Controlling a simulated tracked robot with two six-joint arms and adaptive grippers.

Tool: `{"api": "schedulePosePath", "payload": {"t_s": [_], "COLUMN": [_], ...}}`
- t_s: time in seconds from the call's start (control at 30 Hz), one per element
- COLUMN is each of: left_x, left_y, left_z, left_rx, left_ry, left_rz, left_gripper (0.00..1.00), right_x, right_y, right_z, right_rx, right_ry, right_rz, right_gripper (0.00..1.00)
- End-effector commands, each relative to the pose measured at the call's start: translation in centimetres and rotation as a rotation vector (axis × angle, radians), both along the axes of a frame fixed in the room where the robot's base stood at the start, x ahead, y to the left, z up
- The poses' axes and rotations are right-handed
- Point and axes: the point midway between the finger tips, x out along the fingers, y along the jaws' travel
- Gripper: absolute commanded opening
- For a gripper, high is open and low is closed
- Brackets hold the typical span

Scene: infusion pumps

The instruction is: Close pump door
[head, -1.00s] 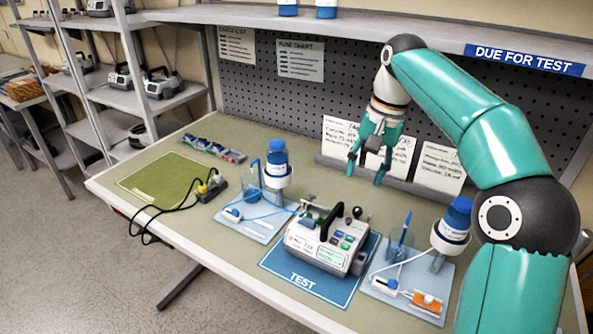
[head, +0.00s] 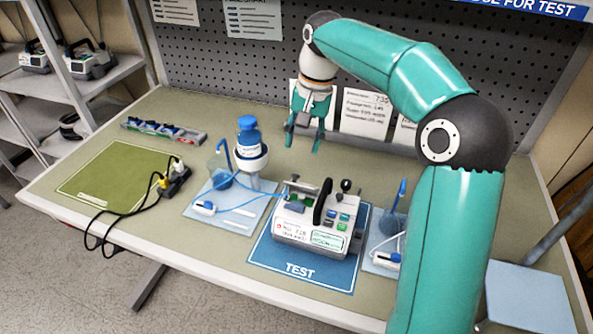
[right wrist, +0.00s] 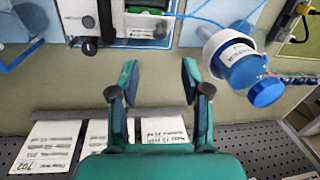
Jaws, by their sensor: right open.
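The infusion pump (head: 308,228), light grey with a black handle, stands on the blue TEST mat (head: 262,247) at the middle front of the bench. On its rear left is a raised part with a dark bar (head: 303,189); I cannot tell for sure if this is the door. In the right wrist view the pump (right wrist: 98,45) is at the top, partly cut off, with an opening (right wrist: 150,14) showing green inside. My right gripper (head: 303,142) is open, empty, pointing down behind the pump and apart from it; its fingers (right wrist: 158,80) show below the pump in the wrist view. My left gripper is not in view.
A blue-capped bottle (head: 249,140) on a stand with tubing is left of the pump. Another tubing set (head: 384,257) is at right, partly hidden by my arm. A green mat (head: 105,180) and black cables lie left. Cards (head: 366,113) stand along the back.

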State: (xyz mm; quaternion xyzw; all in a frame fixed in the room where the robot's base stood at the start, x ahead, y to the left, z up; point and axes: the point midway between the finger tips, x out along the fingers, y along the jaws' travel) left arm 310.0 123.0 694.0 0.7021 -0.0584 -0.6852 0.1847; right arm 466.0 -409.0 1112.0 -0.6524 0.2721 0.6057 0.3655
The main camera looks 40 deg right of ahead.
Motion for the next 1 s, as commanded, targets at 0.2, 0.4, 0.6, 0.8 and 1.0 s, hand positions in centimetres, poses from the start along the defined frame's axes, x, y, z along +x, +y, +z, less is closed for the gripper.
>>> {"api": "schedulePosePath", "payload": {"t_s": [0.2,0.4,0.6,0.8,1.0], "left_x": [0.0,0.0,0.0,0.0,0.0], "left_y": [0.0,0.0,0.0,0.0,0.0], "left_z": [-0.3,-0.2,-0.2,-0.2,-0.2], "left_rx": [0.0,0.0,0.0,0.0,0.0], "left_ry": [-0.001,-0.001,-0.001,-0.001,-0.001], "left_rz": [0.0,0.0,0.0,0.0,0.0], "left_gripper": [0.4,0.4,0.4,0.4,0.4], "right_x": [0.6,1.1,1.3,1.3,1.3], "right_y": [0.6,0.9,1.0,1.1,1.1], "right_z": [-4.9,-8.0,-9.4,-9.6,-9.6], "right_rx": [0.002,0.001,0.0,-0.001,0.0], "right_ry": [0.005,0.003,0.002,0.0,0.0], "right_rz": [0.005,0.004,0.005,0.005,0.005], "right_gripper": [0.47,0.47,0.47,0.47,0.32]}}
